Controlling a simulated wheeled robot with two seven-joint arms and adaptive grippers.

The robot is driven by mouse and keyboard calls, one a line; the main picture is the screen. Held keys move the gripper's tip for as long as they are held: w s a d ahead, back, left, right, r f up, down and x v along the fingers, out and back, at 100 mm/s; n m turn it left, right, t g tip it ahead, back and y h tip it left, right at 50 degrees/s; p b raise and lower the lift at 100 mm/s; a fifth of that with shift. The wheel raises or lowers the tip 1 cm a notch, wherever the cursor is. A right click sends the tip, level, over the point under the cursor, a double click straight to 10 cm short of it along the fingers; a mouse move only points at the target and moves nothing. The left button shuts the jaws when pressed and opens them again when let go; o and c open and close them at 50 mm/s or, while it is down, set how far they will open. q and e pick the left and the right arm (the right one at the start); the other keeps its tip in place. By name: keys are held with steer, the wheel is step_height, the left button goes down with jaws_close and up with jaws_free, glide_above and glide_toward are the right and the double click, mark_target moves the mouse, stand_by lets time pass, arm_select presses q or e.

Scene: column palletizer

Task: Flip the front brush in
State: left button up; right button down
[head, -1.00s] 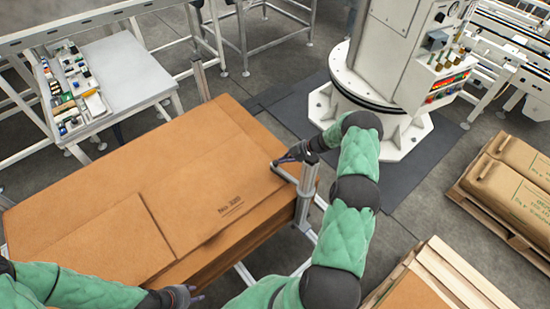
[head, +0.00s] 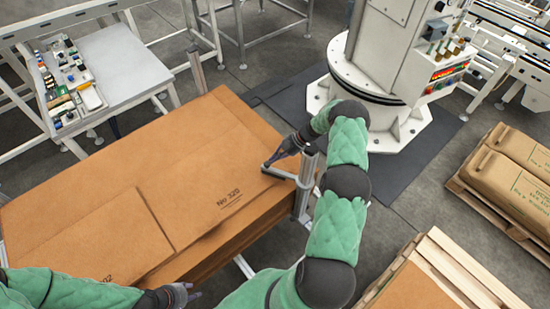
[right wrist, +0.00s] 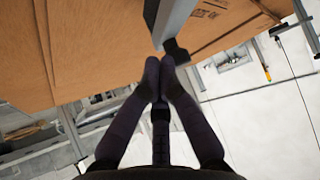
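The front brush (head: 281,173) is a short grey bar on a metal post (head: 306,180) at the near right corner of the cardboard stack (head: 110,150). It reaches left over the top sheet. In the right wrist view the bar (right wrist: 178,22) has a dark end piece (right wrist: 176,50). My right gripper (head: 272,162) is at the bar's free end. Its fingertips (right wrist: 164,64) are together, with nothing seen between them, at or just short of the dark end; contact is unclear. My left gripper (head: 192,292) is low by the stack's front edge, its finger opening too small to judge.
A second upright post (head: 197,72) stands at the stack's far corner. A table (head: 130,65) with small parts is behind. A white column machine (head: 390,60) stands behind my right arm. Pallets with brown sacks (head: 510,190) and wooden slats (head: 455,275) are at the right.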

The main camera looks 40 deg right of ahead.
steer(key=v, duration=1.2)
steer(key=shift+w, duration=0.1)
stand_by(0.4)
